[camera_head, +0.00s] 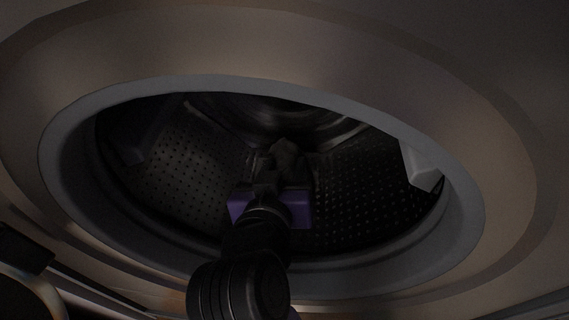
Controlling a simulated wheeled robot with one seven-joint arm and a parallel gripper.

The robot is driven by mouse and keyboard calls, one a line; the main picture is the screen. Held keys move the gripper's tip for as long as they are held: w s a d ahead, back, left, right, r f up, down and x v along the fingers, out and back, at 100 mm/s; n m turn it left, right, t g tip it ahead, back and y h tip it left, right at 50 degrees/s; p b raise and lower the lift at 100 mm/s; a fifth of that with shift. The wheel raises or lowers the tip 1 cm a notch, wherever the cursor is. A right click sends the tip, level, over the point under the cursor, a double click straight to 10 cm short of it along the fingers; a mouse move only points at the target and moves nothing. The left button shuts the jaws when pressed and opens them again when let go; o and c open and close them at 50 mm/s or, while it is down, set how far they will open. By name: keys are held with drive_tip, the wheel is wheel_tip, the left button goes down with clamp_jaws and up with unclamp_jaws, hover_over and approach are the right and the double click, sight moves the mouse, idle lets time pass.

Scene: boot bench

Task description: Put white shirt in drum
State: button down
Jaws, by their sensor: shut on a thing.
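The drum (185,165) is a dark, perforated metal cylinder seen through a round grey opening. My arm reaches up from the bottom of the picture through this opening. My gripper (272,172), with a purple body behind its fingers, is inside the drum, near the middle of the opening. It is shut on a small, crumpled grey-brown shape (287,154), which looks like the white shirt in dim light. My gripper and the low light hide much of it. I cannot tell whether it touches the drum wall.
The grey rim (62,150) surrounds my arm, with a wide tan ring (300,50) around it. A pale, angular piece (420,168) juts inside the opening at the right. There is open space in the drum on both sides of my gripper.

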drive_tip(key=shift+f, duration=0.15)
drive_tip(key=c, duration=0.9)
unclamp_jaws()
drive_tip(key=shift+o, duration=0.2)
drive_tip(key=b+v, duration=0.1)
drive_tip(key=v, duration=1.1)
drive_tip(key=shift+b, duration=0.3)
drive_tip(key=shift+s, duration=0.1)
